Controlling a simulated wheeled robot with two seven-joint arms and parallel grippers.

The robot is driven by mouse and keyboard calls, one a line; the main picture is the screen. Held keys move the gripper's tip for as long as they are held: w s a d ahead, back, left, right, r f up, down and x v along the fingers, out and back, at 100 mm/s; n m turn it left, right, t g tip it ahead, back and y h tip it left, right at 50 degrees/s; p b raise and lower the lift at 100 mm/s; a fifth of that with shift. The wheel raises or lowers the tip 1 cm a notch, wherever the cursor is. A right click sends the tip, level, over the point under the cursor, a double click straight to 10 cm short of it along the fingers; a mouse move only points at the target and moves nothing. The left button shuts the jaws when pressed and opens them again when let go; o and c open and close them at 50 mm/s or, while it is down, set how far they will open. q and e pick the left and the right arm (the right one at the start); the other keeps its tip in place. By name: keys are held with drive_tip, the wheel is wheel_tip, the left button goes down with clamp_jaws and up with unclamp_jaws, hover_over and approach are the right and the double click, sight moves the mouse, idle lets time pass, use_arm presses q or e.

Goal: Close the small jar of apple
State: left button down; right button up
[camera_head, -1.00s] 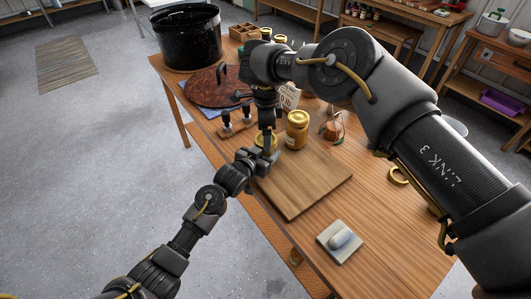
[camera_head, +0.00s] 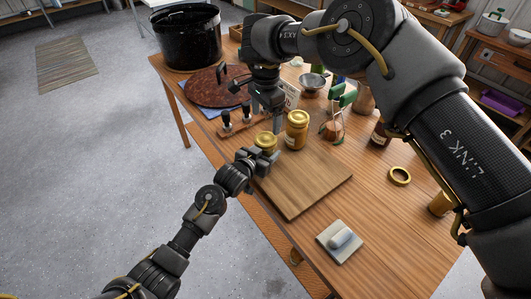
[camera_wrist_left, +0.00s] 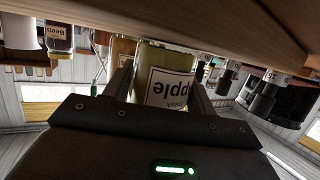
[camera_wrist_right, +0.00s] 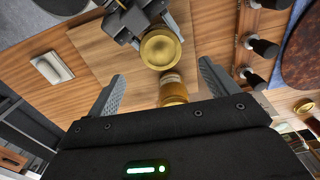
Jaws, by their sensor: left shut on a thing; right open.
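The small apple jar (camera_head: 265,140) stands at the left edge of the wooden board (camera_head: 303,185), with a gold lid on its top. Its "Apple" label (camera_wrist_left: 168,88) shows upside down in the left wrist view. My left gripper (camera_head: 263,155) is shut around the jar's body from the front left. In the right wrist view the round gold lid (camera_wrist_right: 160,48) sits on the jar; how tight it is, I cannot tell. My right gripper (camera_wrist_right: 160,72) is open and empty, above and apart from the lid. In the head view its own wrist partly hides its fingers.
A taller gold-lidded jar (camera_head: 297,130) stands close to the right. A rack of dark-handled tools (camera_head: 238,122) lies to the left. A loose gold ring (camera_head: 399,176) and a white block on a pad (camera_head: 340,239) lie towards the front right. A large black pot (camera_head: 187,40) stands behind.

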sight(266, 139)
drive_tip(key=shift+r, duration=0.1)
idle(0.3)
drive_tip(key=shift+f, duration=4)
drive_tip(key=c, duration=1)
drive_tip(key=m, duration=0.6)
drive_tip(key=shift+c, duration=0.2)
